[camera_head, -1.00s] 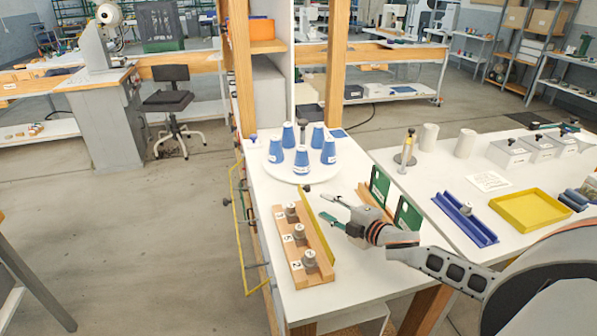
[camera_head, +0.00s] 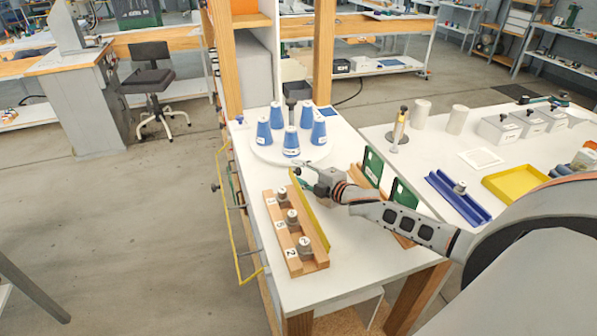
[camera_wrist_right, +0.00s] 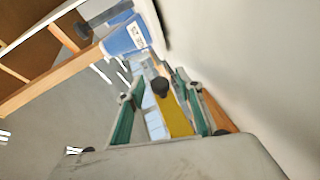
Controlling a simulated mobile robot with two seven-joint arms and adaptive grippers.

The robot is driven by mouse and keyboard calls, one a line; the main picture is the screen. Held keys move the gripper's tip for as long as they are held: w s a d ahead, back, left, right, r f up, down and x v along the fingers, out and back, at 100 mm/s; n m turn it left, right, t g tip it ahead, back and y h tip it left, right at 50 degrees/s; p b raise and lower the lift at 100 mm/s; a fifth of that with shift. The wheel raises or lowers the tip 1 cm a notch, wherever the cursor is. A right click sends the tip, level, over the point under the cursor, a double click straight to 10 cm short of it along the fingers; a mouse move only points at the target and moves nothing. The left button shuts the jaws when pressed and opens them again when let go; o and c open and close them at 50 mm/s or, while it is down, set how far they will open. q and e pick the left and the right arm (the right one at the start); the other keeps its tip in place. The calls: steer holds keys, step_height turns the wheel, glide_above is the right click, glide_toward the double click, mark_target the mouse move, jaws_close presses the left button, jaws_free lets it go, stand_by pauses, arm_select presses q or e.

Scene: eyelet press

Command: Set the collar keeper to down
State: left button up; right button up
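I take the collar keeper to be the yellow bar (camera_head: 314,220), standing tilted up along the right edge of a wooden rack (camera_head: 277,225). The rack holds several grey metal collars (camera_head: 292,216) beside number labels. My right gripper (camera_head: 303,173) is at the bar's far end, with its fingers apart. In the right wrist view, the yellow bar (camera_wrist_right: 174,116) and its black knob (camera_wrist_right: 160,86) appear between the two green-padded fingers (camera_wrist_right: 155,105). I cannot tell whether either finger touches them. My left gripper is out of view.
A white round tray (camera_head: 262,155) with several blue cones (camera_head: 291,141) stands just beyond the gripper. Green panels on a wooden base (camera_head: 373,166) stand right of my right wrist. A blue channel (camera_head: 455,198) and yellow tray (camera_head: 500,197) lie farther right. The white tabletop's near end is clear.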

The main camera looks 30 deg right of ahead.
steer(key=shift+w, duration=0.35)
jaws_close()
